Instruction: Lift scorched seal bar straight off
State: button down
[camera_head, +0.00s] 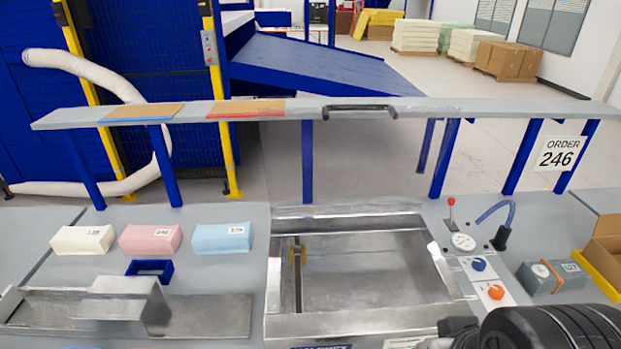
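A narrow dark bar (298,287) lies front to back along the left side of the open metal chamber (277,290). A yellow-brown piece (297,255) sits across its far end. Another dark bar (360,109) with short bent ends lies on the raised grey shelf (460,106). I cannot tell from here which bar is scorched. A black rounded part of my arm covers the lower right corner. My gripper's fingers do not show, and no contact with either bar is visible.
White (82,240), pink (150,239) and blue (223,238) foam blocks stand left of the chamber, near a small blue frame (149,270). A red-tipped lever (451,207), blue knob (478,264) and orange knob (496,292) are at its right. The shelf crosses behind.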

aim_at(297, 257)
jog(key=i+u, duration=0.15)
jog(key=u, duration=0.3)
jog(key=i+u, duration=0.15)
jog(key=u, duration=0.25)
jog(key=i+l+u, duration=0.1)
jog(key=u, duration=0.35)
